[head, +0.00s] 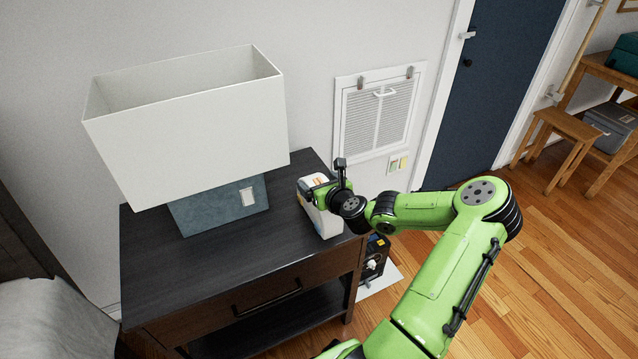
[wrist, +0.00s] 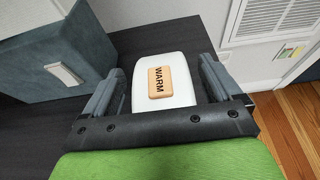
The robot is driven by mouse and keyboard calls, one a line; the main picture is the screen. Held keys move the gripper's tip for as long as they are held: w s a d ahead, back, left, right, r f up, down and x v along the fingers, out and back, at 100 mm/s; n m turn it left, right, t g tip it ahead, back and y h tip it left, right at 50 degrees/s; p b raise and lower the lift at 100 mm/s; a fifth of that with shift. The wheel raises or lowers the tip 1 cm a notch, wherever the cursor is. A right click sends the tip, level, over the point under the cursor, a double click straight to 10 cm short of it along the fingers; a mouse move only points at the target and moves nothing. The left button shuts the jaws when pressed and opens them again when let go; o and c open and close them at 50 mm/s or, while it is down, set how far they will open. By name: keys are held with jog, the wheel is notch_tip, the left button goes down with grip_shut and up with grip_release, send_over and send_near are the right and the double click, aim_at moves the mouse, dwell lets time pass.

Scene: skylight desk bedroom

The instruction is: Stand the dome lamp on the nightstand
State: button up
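The dome lamp, a white rounded body (head: 326,222), is at the front right corner of the nightstand top (head: 225,260). In the wrist view its pale face (wrist: 180,90) has a tan label reading WARM.
A large lamp with a white rectangular shade (head: 190,140) and blue-grey base (head: 215,210) stands left of my gripper. The front middle of the nightstand top is clear. A dark item (head: 374,258) sits on the floor right of the nightstand. A wall vent (head: 376,118) is behind.

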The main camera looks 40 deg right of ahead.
jog(key=shift+o, duration=0.3)
jog(key=shift+r, duration=0.2)
jog(key=p+v, duration=0.2)
jog(key=v, duration=1)
jog(key=w+a+f+n+g+y, duration=0.15)
jog(key=a+n+g+y, duration=0.4)
jog(key=a+n, duration=1.2)
jog(key=s+a+r+n+g, duration=0.1)
jog(key=s+a+r+n, duration=0.4)
jog(key=s+r+n, duration=0.3)
jog(key=s+a+r+n+g+h, duration=0.1)
jog(key=s+a+r+n, duration=0.4)
jog(key=n, duration=0.9)
jog(key=s+r, duration=0.3)
jog(key=shift+s+r, duration=0.15)
jog(key=shift+r, duration=0.05)
